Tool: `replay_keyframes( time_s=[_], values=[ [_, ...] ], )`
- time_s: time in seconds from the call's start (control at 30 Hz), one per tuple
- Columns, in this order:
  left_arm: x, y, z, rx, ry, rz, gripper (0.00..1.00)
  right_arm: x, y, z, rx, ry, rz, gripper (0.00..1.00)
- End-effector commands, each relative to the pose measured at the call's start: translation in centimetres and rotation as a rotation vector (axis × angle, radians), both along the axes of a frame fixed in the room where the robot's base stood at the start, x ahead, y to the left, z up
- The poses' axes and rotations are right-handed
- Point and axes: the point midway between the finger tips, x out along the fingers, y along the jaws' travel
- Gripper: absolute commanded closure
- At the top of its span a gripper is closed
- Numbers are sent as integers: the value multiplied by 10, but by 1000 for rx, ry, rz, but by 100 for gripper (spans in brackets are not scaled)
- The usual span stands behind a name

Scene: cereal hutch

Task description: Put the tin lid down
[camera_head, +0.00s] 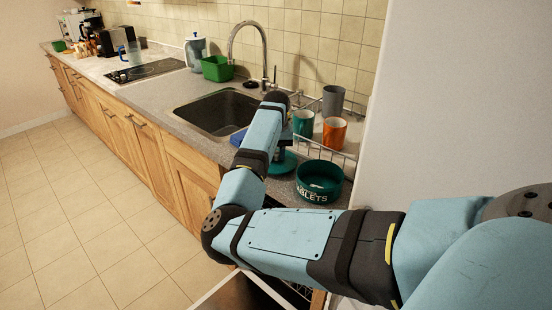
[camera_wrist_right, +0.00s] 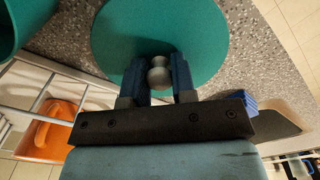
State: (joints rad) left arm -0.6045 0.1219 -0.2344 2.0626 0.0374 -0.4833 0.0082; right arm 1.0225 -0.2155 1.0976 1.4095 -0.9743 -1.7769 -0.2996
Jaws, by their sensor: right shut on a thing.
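The tin lid (camera_wrist_right: 205,35) is a round teal disc with a grey knob (camera_wrist_right: 159,74). My right gripper (camera_wrist_right: 160,78) is shut on the knob, with one dark finger on each side. In the head view the lid (camera_head: 284,164) shows partly behind my right arm, low over the counter beside the sink. I cannot tell whether it touches the counter. The open teal tin (camera_head: 320,182), with white lettering ending in "BLETS", stands on the counter just right of the lid. My left gripper is not in view.
A wire rack with a green mug (camera_head: 303,123), an orange mug (camera_head: 334,132) and a grey cup (camera_head: 333,100) stands behind the tin. A blue sponge (camera_head: 238,138) lies by the sink (camera_head: 215,112).

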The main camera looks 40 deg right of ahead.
Motion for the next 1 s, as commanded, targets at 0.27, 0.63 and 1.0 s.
replay_keyframes(
  time_s=[0.27,0.63,1.0],
  values=[
    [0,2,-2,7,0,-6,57,0,0,-15,0,-1,0,98],
    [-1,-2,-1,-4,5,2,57,0,0,-18,0,-1,0,50],
    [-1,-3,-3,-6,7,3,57,0,0,-8,-1,-2,-1,50]
  ],
)
